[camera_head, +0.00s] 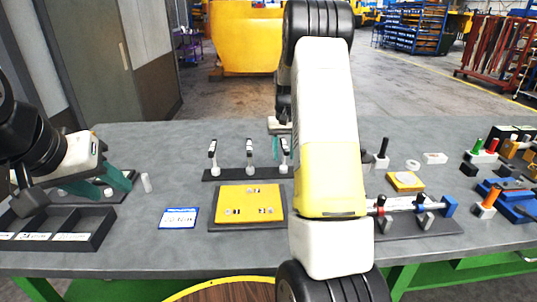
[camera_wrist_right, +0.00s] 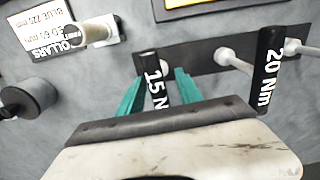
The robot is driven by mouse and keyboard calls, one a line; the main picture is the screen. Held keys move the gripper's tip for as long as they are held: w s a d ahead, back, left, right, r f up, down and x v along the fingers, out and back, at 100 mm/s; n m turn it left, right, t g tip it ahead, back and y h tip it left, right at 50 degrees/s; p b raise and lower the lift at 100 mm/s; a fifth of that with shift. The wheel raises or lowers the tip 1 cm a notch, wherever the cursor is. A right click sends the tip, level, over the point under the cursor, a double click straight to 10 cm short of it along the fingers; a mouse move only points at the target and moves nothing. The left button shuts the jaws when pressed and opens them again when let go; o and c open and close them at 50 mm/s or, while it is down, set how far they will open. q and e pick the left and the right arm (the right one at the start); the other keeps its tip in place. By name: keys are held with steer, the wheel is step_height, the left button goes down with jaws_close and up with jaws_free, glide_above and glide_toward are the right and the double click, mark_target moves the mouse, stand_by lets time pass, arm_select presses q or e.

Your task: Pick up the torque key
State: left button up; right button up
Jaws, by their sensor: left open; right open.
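Three torque keys with black, labelled handles stand in a dark rack (camera_head: 226,174) at the table's middle. They are a left key (camera_head: 212,149), a middle key (camera_head: 249,149) and a right key (camera_head: 285,149). In the right wrist view, one key reads "15 N" (camera_wrist_right: 156,82) and another "20 Nm" (camera_wrist_right: 268,72). My right gripper (camera_wrist_right: 160,92) is open, its teal fingers on either side of the "15 N" handle; contact is unclear. In the head view my right arm partly hides it. My left gripper (camera_head: 97,182) is open and empty at the table's left.
A yellow board (camera_head: 248,203) lies in front of the rack, beside a blue card (camera_head: 179,218). A dark compartment tray (camera_head: 60,228) is at front left. A fixture with a shaft (camera_head: 415,203), several coloured-handled tools and blue blocks (camera_head: 515,200) crowd the right.

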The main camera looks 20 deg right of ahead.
steer(key=shift+f, duration=0.25)
jaws_close()
stand_by(1.3)
